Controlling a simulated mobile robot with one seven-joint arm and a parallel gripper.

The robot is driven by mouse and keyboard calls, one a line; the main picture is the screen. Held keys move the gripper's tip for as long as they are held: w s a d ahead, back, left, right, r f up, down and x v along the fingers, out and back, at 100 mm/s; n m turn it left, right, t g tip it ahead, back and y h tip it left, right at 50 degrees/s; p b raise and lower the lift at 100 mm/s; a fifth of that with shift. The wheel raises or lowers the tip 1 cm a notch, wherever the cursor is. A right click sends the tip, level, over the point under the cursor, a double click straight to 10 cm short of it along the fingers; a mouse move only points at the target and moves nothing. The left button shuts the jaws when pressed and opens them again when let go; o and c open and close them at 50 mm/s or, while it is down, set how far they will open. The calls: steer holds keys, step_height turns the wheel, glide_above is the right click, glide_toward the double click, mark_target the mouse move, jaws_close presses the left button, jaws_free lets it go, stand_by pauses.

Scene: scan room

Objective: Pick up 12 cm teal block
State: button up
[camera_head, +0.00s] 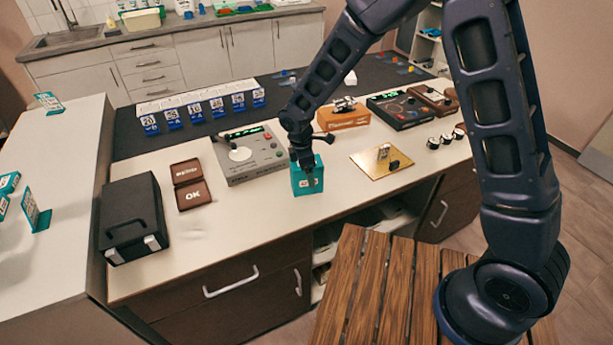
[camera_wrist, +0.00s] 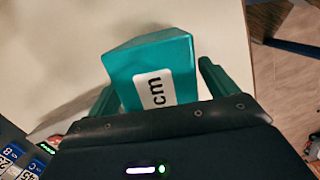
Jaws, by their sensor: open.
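A teal block (camera_head: 308,180) stands on the white bench top near its front edge. My gripper (camera_head: 304,166) is right above it and hides part of its top. In the wrist view the teal block (camera_wrist: 157,72) shows a white label that reads "cm"; the rest of the label is hidden. My gripper (camera_wrist: 158,92) is open in that view, with one finger on each side of the block. I cannot tell whether either finger touches it.
A grey device (camera_head: 248,154) stands close on the block's left. A gold plate (camera_head: 381,161) lies to its right, with an orange box (camera_head: 343,118) behind. Brown cases (camera_head: 190,184) and a black case (camera_head: 133,218) are farther left. A wooden slatted surface (camera_head: 370,285) lies in front.

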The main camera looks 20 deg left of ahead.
steer(key=shift+f, duration=0.2)
stand_by(0.4)
steer(key=c, duration=1.6)
steer(key=shift+r, duration=0.1)
steer(key=shift+c, duration=0.2)
